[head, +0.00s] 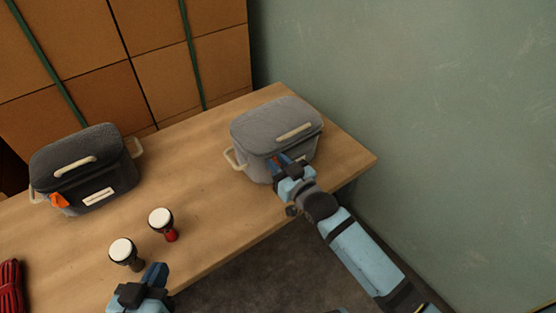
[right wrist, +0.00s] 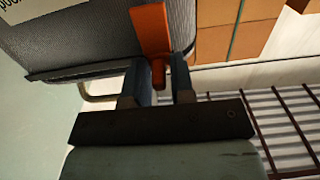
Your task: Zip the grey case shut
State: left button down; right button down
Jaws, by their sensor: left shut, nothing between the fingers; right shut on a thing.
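The grey case (head: 272,134) stands on the far right part of the table, its lid lying down over the body. It also fills the upper left of the right wrist view (right wrist: 90,38). My right gripper (head: 284,161) is at the case's front side, shut on the orange zip pull (right wrist: 153,32). The pull sticks up from between the fingers, against the case wall. How far the zip runs closed is hidden. My left gripper (head: 156,273) is shut and empty near the table's front edge, away from the case.
A dark case (head: 88,175) with an orange tab stands at the left. Two goblet drums, one black (head: 126,255) and one red (head: 163,226), stand near my left gripper. Red cord (head: 10,287) lies far left. The wooden table (head: 205,185) is clear between the cases.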

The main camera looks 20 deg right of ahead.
pick_arm(q)
jog(key=shift+s+a+f, duration=0.2)
jog(key=shift+a+f, duration=0.1)
jog(key=shift+a, duration=0.05)
pick_arm(e)
jog(key=shift+s+a, duration=0.1)
jog(key=shift+a, duration=0.1)
jog(key=c, duration=1.2)
grip_release()
jog(key=shift+o, duration=0.2)
